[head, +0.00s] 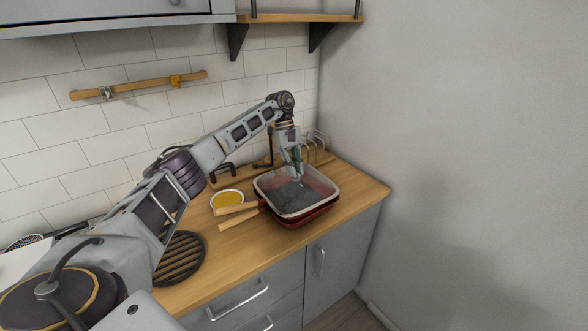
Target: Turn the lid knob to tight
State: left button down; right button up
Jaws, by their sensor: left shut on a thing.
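A red square pan (318,213) with wooden handles stands on the wooden counter near its right end. A grey, see-through lid (290,201) with a pale rim lies over the top of it. My left gripper (298,176) comes down from above over the middle of the lid and is shut on the lid knob. The knob is hidden by the fingers and too small to make out, so I cannot tell how far it is turned. My right gripper is not in view.
A small yellow-topped round dish (227,199) stands left of the pan. A black round grate (179,258) lies further left on the counter (222,258). A wire rack (319,142) stands behind the pan by the wall. Bare counter lies right of the pan.

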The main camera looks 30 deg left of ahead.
pick_arm(q)
jog(key=c, duration=1.5)
grip_release()
jog(key=shift+o, duration=0.2)
jog(key=v, duration=1.2)
jog(key=shift+w+f, duration=0.1)
